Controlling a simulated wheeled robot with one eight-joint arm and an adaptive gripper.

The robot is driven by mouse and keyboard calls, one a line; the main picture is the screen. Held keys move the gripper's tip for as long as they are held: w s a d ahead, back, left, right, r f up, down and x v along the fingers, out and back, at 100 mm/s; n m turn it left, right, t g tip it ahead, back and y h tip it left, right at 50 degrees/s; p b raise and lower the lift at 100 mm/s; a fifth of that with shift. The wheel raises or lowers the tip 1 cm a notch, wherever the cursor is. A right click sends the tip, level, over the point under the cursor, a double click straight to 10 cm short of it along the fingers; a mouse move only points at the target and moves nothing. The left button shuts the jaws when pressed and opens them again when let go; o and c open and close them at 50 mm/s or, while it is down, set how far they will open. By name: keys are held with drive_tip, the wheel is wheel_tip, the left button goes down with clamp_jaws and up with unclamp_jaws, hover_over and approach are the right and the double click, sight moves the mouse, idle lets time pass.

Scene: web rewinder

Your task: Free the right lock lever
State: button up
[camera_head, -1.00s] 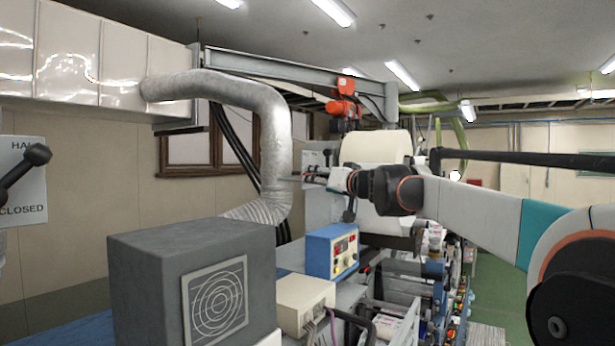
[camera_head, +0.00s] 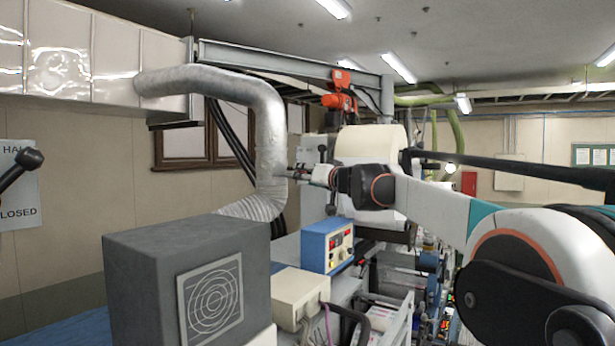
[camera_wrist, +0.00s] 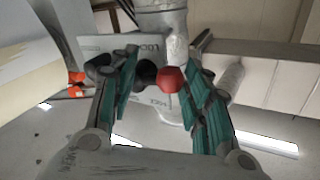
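A red ball-shaped knob (camera_wrist: 172,80) shows between the fingers of my gripper (camera_wrist: 165,72) in the wrist view, with a dark round part (camera_wrist: 147,73) beside it. I cannot tell whether the fingers touch the knob. The fingers stand apart, one on each side. A pale plate with lettering (camera_wrist: 120,44) lies behind them. In the head view my gripper (camera_head: 303,173) points left in front of the machine, near a small black knob (camera_head: 322,149). The red knob is not discernible there, and I cannot tell which part is the right lock lever.
A large pale roll (camera_head: 370,146) is behind my arm. A silver duct (camera_head: 268,140) stands left of my gripper. A grey box (camera_head: 140,262), a blue control box (camera_head: 320,249) and a cream box (camera_head: 298,292) are below. A black-knobbed lever (camera_head: 28,160) is at the left edge.

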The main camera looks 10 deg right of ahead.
drive_tip(key=shift+s+a+r, duration=0.15)
drive_tip(key=shift+s+a, duration=0.05)
drive_tip(key=shift+s, duration=0.05)
drive_tip(key=shift+c, duration=1.2)
drive_tip(key=shift+r, duration=0.1)
wheel_tip(320, 180, up, 2)
drive_tip(key=m+g+p, duration=0.1)
drive_tip(key=m+p, duration=0.2)
drive_tip(key=shift+g, duration=0.4)
drive_tip(key=shift+w+d+r+m+g+p, duration=0.1)
drive_tip(key=shift+r+m+g+p, duration=0.25)
drive_tip(key=shift+m, duration=0.25)
drive_tip(key=shift+d+r+m+g+p, duration=0.1)
drive_tip(key=shift+r+m+g+p, duration=0.2)
drive_tip(key=shift+m, duration=0.3)
drive_tip(key=m, duration=0.1)
drive_tip(key=m+g, duration=0.1)
drive_tip(key=r+m+g+y, duration=0.1)
drive_tip(key=shift+w+d, duration=0.25)
drive_tip(key=shift+w, duration=0.05)
drive_tip(key=shift+c, duration=0.2)
drive_tip(key=shift+r+g, duration=0.1)
drive_tip(key=shift+g, duration=0.15)
drive_tip(key=shift+c, duration=0.2)
